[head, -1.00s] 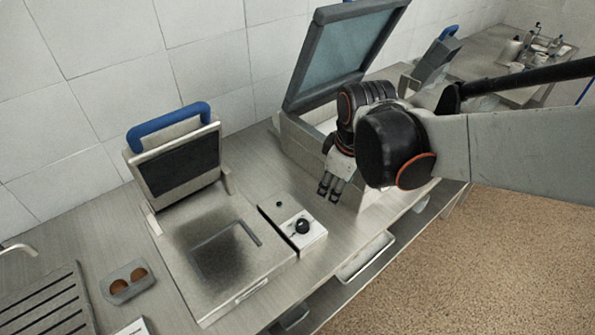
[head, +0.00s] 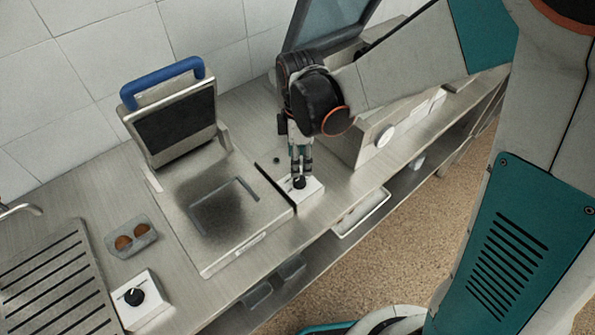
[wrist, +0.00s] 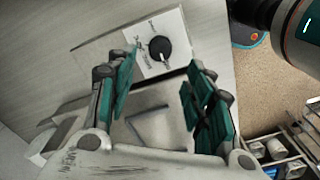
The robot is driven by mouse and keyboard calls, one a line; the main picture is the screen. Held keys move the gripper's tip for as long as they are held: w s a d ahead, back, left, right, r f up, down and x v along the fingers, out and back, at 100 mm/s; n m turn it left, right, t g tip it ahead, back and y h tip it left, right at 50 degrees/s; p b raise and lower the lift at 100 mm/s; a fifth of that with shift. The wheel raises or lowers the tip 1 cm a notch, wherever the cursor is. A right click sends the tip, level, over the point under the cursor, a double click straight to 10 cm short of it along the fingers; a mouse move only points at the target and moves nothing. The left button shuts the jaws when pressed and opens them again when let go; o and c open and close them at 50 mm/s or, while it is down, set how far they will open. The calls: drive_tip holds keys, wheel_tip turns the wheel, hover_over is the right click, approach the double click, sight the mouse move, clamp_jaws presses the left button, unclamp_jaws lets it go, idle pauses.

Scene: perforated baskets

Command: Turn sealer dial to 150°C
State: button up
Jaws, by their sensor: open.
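The sealer (head: 212,215) stands on the counter with its blue-handled lid (head: 172,115) raised. Its black round dial (head: 299,182) sits on a white panel (head: 312,189) at the sealer's right. In the wrist view the dial (wrist: 154,50) shows a light pointer line, with small markings around it too blurred to read. My gripper (head: 301,168) points down right over the dial. In the wrist view the teal-padded fingers of my gripper (wrist: 163,68) are apart, with the dial ahead between their tips. I cannot tell whether a finger touches it.
Another black knob on a white box (head: 134,297) stands at front left, near a slotted rack (head: 55,280) and a small tray with two brown round things (head: 131,240). A machine with a raised glass lid (head: 325,20) stands behind my arm. A shelf tray (head: 362,212) lies below the counter edge.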

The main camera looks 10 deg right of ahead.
sight(299, 178)
wheel_tip(299, 178, down, 8)
drive_tip(key=b, duration=0.5)
drive_tip(key=shift+f, duration=0.1)
drive_tip(key=c, duration=1.1)
